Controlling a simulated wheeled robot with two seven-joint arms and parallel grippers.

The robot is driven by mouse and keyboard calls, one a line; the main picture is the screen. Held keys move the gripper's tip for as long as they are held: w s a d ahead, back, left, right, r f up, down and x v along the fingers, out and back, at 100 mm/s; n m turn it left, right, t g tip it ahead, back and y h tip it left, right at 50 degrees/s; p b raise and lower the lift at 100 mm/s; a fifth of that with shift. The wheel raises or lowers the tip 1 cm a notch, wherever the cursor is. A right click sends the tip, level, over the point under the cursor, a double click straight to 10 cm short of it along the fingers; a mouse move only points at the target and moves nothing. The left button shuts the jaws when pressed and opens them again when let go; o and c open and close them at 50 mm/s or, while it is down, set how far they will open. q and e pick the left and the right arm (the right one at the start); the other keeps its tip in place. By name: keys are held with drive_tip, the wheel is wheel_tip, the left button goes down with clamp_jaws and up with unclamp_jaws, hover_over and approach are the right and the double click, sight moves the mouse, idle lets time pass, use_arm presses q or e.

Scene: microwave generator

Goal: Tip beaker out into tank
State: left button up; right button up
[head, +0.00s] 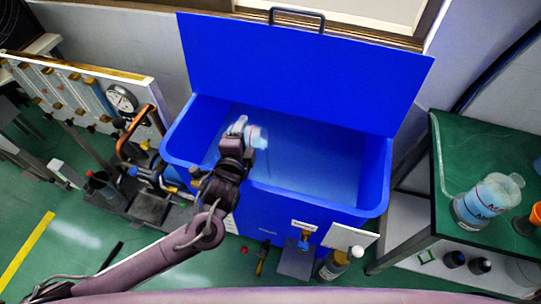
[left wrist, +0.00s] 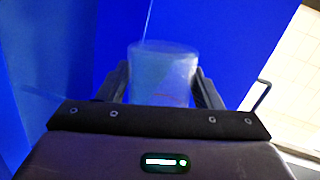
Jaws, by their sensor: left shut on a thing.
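The blue tank (head: 375,185) stands against the wall with its lid (head: 305,70) raised. Its inside looks pale and hazy blue. My left gripper (head: 247,132) is over the left part of the tank opening. It is shut on a small clear beaker (head: 259,138) with a pale blue and white look. In the left wrist view the beaker (left wrist: 162,72) sits between the two fingers, with blue tank walls behind it. The beaker looks tilted in the head view; its exact angle and what it holds are hard to tell. My right gripper is out of view.
A green table (head: 455,150) at the right bears a larger labelled beaker (head: 485,203) and an orange item (head: 535,218). A bottle (head: 333,264) stands at the tank's front. A panel with a gauge (head: 122,98) and pipework stands left of the tank.

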use_arm(q)
drive_tip(key=shift+s+d+r+m+y+p, duration=0.15)
drive_tip(key=shift+r+m+p, duration=0.25)
drive_tip(key=shift+p, duration=0.45)
drive_tip(key=shift+w+d+r+m+y+p, duration=0.1)
drive_tip(key=shift+r+m+y+p, duration=0.1)
drive_tip(key=shift+m+p, duration=0.45)
idle(0.3)
